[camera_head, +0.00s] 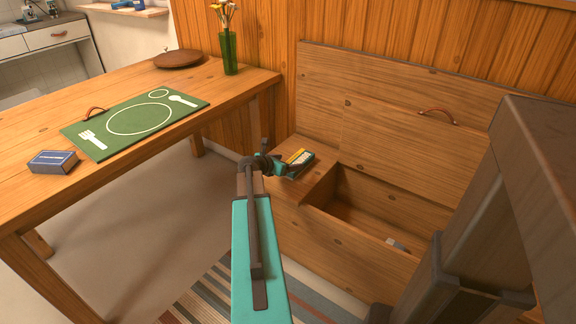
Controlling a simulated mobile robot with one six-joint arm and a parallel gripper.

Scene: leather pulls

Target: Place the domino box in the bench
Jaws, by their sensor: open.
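A dark blue box with pale lettering, which looks like the domino box (52,161), lies flat on the left part of the wooden table; its lettering is too small to read. The wooden bench (345,245) stands against the panelled wall with its lid (400,124) raised, showing a leather pull. My gripper (288,165) is open above the bench seat left of the compartment, far from the blue box. Yellow and white pieces (299,157) show at its tip; I cannot tell what they are.
A striped rug (205,295) lies on the floor. Free floor lies between table and bench.

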